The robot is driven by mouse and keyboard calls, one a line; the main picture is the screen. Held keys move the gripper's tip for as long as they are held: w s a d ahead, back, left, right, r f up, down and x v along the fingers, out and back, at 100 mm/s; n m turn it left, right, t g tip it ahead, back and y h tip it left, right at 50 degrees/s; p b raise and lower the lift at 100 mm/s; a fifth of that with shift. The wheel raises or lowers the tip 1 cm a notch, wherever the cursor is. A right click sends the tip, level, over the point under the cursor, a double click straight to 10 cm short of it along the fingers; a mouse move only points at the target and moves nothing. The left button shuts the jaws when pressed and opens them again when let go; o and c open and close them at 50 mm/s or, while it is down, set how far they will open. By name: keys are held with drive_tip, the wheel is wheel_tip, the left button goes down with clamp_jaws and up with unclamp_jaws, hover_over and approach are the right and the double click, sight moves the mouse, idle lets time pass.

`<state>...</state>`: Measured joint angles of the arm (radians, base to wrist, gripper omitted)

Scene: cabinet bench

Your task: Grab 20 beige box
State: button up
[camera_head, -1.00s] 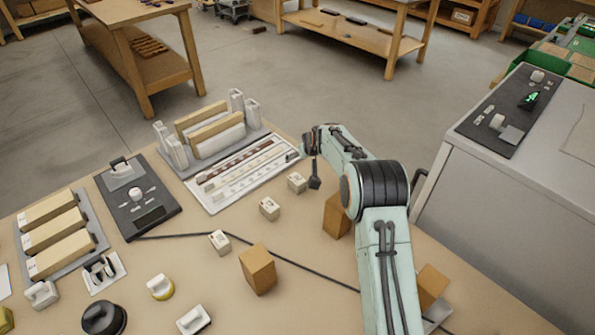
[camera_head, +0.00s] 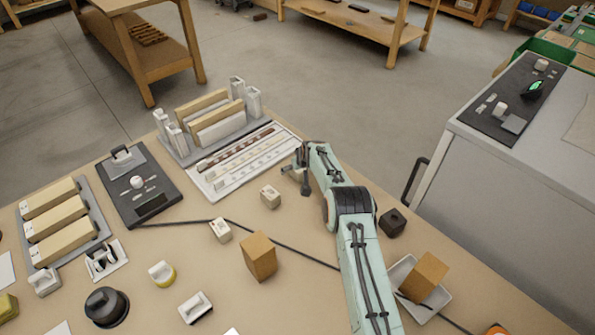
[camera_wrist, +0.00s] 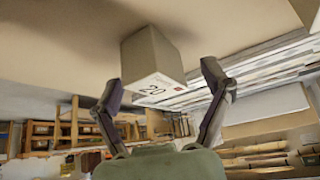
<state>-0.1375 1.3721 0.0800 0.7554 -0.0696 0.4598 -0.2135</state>
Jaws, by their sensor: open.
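In the wrist view, a small beige box (camera_wrist: 150,55) marked "20" stands on the bench top, between and just beyond the spread fingers of my gripper (camera_wrist: 160,78). The fingers are open, one to each side, and I see no clear contact. In the head view my gripper (camera_head: 299,180) is low over the bench, by the front right corner of the white slotted board. The 20 box is hidden there behind my gripper. Two similar small beige boxes, one (camera_head: 270,197) close by and another (camera_head: 220,230) farther left, stand apart from it; their marks are unreadable.
The white slotted board (camera_head: 226,181) and a rack of upright blocks lie behind. A brown block (camera_head: 259,257) stands in front, near a black cable. A dark cube (camera_head: 392,223) and a white tray (camera_head: 438,297) holding a brown block are right of my arm.

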drive_tip(key=shift+c, duration=0.3)
clamp_jaws()
